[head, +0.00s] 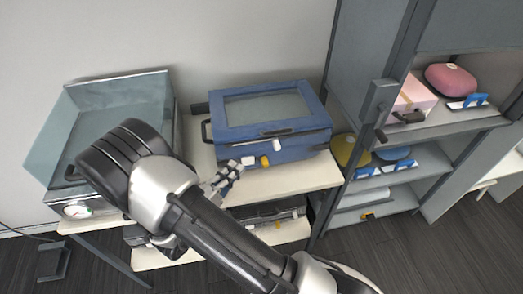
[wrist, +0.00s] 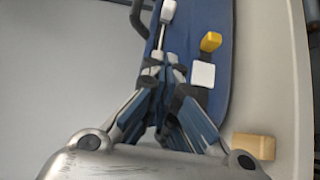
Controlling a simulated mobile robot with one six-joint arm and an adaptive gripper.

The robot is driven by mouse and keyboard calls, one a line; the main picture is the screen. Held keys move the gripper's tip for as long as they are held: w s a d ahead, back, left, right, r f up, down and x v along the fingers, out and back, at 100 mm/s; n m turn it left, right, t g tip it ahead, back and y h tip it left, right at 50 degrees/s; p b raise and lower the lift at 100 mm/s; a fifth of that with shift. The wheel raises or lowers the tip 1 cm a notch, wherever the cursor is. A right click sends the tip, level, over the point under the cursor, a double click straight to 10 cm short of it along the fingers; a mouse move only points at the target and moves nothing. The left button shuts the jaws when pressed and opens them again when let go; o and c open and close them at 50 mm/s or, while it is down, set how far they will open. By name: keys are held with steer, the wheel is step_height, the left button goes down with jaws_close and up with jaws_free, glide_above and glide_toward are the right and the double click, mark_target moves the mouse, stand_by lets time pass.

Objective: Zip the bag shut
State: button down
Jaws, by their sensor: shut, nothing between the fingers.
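The bag (head: 268,107) is a blue, box-shaped case with a clear window in its lid, standing on the shelf top. In the wrist view its blue side (wrist: 188,35) runs up beyond the fingers. A white-ended pull (head: 276,145) lies along its front, also seen in the wrist view (wrist: 168,12). Below it sit a white tab (head: 248,160) and a yellow tab (head: 265,161), which the wrist view shows as a white block (wrist: 203,75) and a yellow piece (wrist: 210,42). My gripper (head: 238,166) is shut and empty at the bag's front left; contact is unclear.
An open grey-blue box (head: 115,100) with a gauge (head: 76,210) stands left, partly behind my arm. A tall grey cabinet (head: 365,85) rises right, with a pink bag (head: 450,79) on a shelf. A wooden block (wrist: 254,146) lies beside my gripper in the wrist view.

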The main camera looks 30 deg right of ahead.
steer(key=b, duration=0.2)
glide_toward(271, 140)
steer(key=w, duration=0.3)
steer(key=shift+d+r, duration=0.15)
steer(key=shift+d, duration=0.15)
steer(key=shift+s+d, duration=0.2)
steer(key=shift+d, duration=0.35)
steer(key=shift+s+d, duration=0.15)
steer(key=shift+d, duration=0.4)
steer(key=shift+s+d+r+b, duration=0.15)
steer(key=shift+d+b, duration=0.15)
steer(key=shift+d, duration=0.2)
steer(key=shift+d, duration=0.1)
